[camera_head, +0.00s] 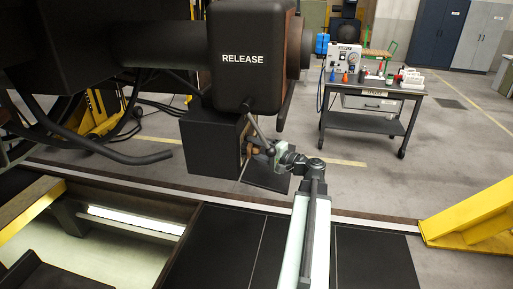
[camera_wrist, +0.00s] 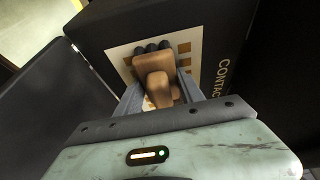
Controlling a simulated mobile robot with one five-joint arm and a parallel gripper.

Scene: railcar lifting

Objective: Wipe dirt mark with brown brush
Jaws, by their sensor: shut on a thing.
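The brown brush (camera_wrist: 155,78) is held between the fingers of my gripper (camera_wrist: 158,100) in the wrist view. Its dark bristles (camera_wrist: 152,47) face a white panel with tan squares (camera_wrist: 122,58) on a black box. I cannot tell whether the bristles touch the panel. In the head view, my gripper (camera_head: 256,150) is at the right side of the black box (camera_head: 209,146), below the block marked RELEASE. The brush (camera_head: 249,151) shows there only as a small brown patch. I cannot make out a distinct dirt mark; the brush and fingers cover part of the panel.
The RELEASE block (camera_head: 243,60) hangs just above my gripper. A dark hose (camera_head: 105,153) curves at the left. A tool cart (camera_head: 372,108) stands at the back right. A yellow jack leg (camera_head: 470,217) is at the right, with open floor between.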

